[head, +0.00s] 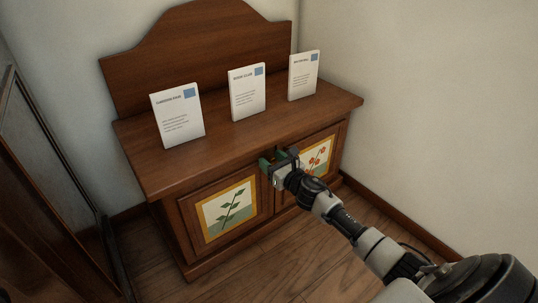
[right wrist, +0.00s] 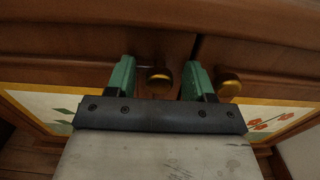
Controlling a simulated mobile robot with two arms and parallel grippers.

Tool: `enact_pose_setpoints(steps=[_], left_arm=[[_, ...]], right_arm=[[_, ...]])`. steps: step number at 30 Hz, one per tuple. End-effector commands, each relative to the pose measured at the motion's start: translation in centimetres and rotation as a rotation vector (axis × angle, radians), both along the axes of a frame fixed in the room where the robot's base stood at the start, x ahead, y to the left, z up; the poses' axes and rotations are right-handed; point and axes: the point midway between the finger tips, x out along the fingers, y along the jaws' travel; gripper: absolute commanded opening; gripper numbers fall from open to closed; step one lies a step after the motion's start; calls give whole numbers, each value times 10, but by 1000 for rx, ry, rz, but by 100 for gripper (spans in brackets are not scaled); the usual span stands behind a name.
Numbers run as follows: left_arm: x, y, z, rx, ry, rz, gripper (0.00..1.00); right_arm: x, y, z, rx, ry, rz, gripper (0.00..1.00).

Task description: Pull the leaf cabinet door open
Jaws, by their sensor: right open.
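The leaf cabinet door (head: 187,212) is the left door of the brown wooden cabinet and bears a framed picture of a green leafy sprig. It looks closed. Its round brass knob (right wrist: 160,82) shows in the right wrist view, between the two green fingers of my right gripper (right wrist: 158,78). The fingers are apart, one on each side of the knob; I cannot tell whether they touch it. In the head view my right gripper (head: 271,162) is at the upper inner corner of the leaf door and hides the knob. My left gripper is not in view.
The right door has a red flower picture (head: 318,157); its knob (right wrist: 230,84) is just right of my right finger. Three white cards (head: 177,115) stand on the cabinet top (head: 215,150). A dark framed piece (head: 40,190) stands at left. Wooden floor (head: 250,272) in front is clear.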

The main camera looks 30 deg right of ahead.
Motion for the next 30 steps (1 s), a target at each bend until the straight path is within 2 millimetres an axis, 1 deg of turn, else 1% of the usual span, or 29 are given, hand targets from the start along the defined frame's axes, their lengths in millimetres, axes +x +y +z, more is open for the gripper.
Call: enact_pose_setpoints(steps=[7, 8, 15, 18, 30], left_arm=[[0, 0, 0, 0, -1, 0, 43], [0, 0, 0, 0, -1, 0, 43], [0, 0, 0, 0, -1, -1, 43], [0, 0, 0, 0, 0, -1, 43], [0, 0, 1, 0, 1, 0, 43]], right_arm=[[0, 1, 0, 1, 0, 0, 53], [0, 1, 0, 1, 0, 0, 50], [0, 0, 0, 1, 0, 0, 13], [0, 0, 0, 1, 0, 0, 0], [-4, -1, 0, 4, 0, -35, 0]])
